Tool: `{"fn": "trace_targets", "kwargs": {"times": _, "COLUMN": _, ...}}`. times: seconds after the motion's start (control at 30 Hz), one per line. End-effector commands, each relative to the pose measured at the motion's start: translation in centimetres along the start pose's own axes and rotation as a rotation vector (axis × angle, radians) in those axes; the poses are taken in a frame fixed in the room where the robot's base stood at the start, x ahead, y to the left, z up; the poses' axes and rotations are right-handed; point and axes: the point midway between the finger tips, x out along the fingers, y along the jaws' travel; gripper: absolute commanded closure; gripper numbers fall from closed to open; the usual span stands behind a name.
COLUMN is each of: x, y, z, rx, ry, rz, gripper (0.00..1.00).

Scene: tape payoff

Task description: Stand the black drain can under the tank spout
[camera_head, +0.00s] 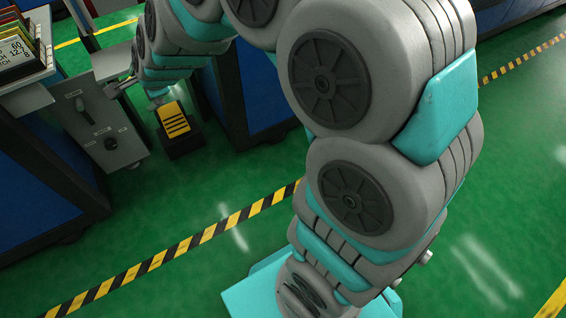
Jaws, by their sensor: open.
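My arm arches from the right across the top to the upper left. My gripper (158,97) is small and far off at its end, pointing down. It is open, but its fingers are hard to make out. Just below and right of it, a low black block (183,146) with a yellow, black-striped face stands on the floor. I cannot tell whether they touch, or whether this block is part of the drain can. I cannot make out a tank spout or a clear black can; my arm hides much of the upper middle.
A grey panel (97,128) with knobs stands left of the gripper, close to it. A dark blue cabinet (250,88) stands to its right. A shelf with bright folders (18,50) is at upper left. Yellow-black tape (182,247) crosses the clear green floor.

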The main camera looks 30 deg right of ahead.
Motion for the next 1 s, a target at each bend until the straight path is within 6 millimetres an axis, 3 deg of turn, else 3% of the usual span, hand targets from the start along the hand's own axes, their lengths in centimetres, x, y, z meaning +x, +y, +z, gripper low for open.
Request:
{"fn": "trace_targets", "kwargs": {"times": 0.3, "x": -14.3, "y": 16.9, "z": -2.6, "rx": -0.845, "ry": -0.189, "rz": 0.507, "gripper": 0.02}}
{"fn": "trace_targets", "kwargs": {"times": 0.5, "x": -23.2, "y": 25.9, "z": -5.0, "rx": -1.171, "ry": -0.399, "rz": 0.772, "gripper": 0.02}}
{"fn": "trace_targets", "kwargs": {"times": 0.6, "x": -26.1, "y": 28.4, "z": -5.6, "rx": -1.249, "ry": -0.483, "rz": 0.845, "gripper": 0.02}}
{"fn": "trace_targets", "kwargs": {"times": 0.7, "x": -27.5, "y": 29.6, "z": -5.8, "rx": -1.285, "ry": -0.528, "rz": 0.88, "gripper": 0.02}}
{"fn": "trace_targets", "kwargs": {"times": 1.0, "x": -27.8, "y": 29.9, "z": -5.9, "rx": -1.296, "ry": -0.542, "rz": 0.888, "gripper": 0.02}}
